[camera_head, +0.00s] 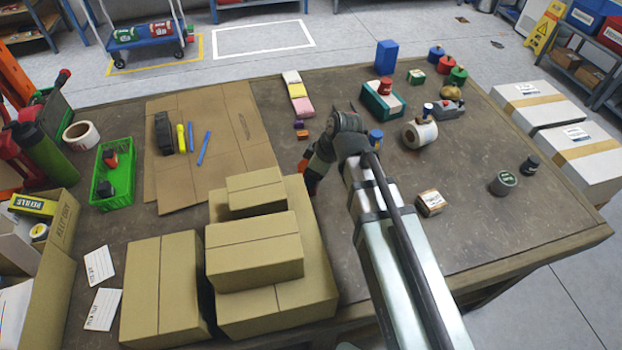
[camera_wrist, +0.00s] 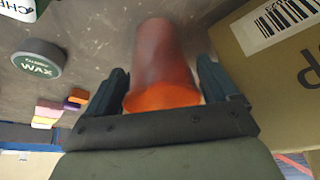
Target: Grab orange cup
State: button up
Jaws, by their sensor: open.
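The orange cup (camera_wrist: 162,60) lies between the two fingers of my gripper (camera_wrist: 162,88) in the wrist view. Its body looks reddish brown in the shade and its near end is bright orange. The fingers are open, one on each side of the cup; I cannot tell whether either touches it. In the head view my gripper (camera_head: 311,180) is low over the table, just right of the stacked cardboard boxes. The cup is not clearly visible there, as my arm and the boxes hide that spot.
A stack of cardboard boxes (camera_head: 254,250) stands close to my gripper; a box (camera_wrist: 275,60) with a barcode label also shows right of the fingers in the wrist view. A round wax tin (camera_wrist: 37,62) is at left there. A green crate (camera_head: 112,195) stands at the left.

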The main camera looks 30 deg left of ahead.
jog(key=shift+c, duration=0.3)
jog(key=c, duration=0.7)
jog(key=shift+r, duration=0.1)
